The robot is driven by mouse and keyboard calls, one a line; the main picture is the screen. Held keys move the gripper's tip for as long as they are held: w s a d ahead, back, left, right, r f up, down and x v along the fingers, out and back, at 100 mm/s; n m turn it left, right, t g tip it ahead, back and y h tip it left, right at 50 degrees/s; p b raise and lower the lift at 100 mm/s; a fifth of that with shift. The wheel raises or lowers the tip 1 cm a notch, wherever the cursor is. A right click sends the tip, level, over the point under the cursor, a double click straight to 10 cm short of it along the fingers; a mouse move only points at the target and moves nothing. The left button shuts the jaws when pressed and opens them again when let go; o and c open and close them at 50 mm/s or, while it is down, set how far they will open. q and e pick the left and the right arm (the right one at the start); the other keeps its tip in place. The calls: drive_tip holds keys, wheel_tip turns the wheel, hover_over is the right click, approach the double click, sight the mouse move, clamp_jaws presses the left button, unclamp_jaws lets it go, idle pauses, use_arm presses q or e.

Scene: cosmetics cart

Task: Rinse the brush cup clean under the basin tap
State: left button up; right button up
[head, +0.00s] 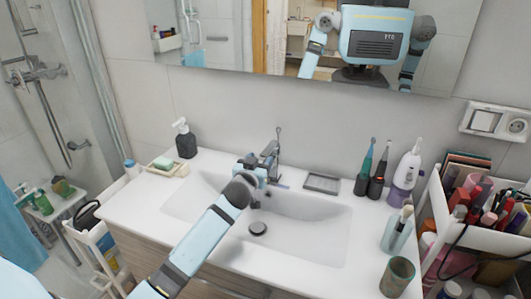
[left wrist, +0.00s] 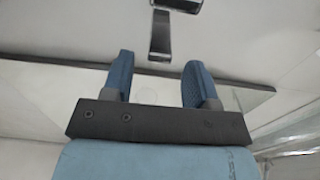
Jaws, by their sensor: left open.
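The basin tap (head: 270,152) stands at the back of the white basin (head: 300,232). My left gripper (head: 276,182) is right at the tap in the head view and hides part of it. In the left wrist view, my left gripper (left wrist: 160,76) is open and empty, with a metal tap part (left wrist: 160,36) just beyond the gap between its fingers. A clear cup with a brush in it (head: 396,232) stands on the counter right of the basin. A brownish-green tumbler (head: 397,277) stands in front of it. I cannot tell which is the brush cup. My right gripper is out of view.
Two electric toothbrushes (head: 378,175) and a white-purple bottle (head: 405,175) stand at the back right. A grey soap tray (head: 322,183) lies behind the basin. A dark dispenser (head: 186,142) stands at the back left. A crowded cosmetics organiser (head: 433,205) borders the right. The front-left counter is bare.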

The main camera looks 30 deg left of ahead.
sight(263, 156)
use_arm(q)
drive_tip(key=shift+x, duration=2.3)
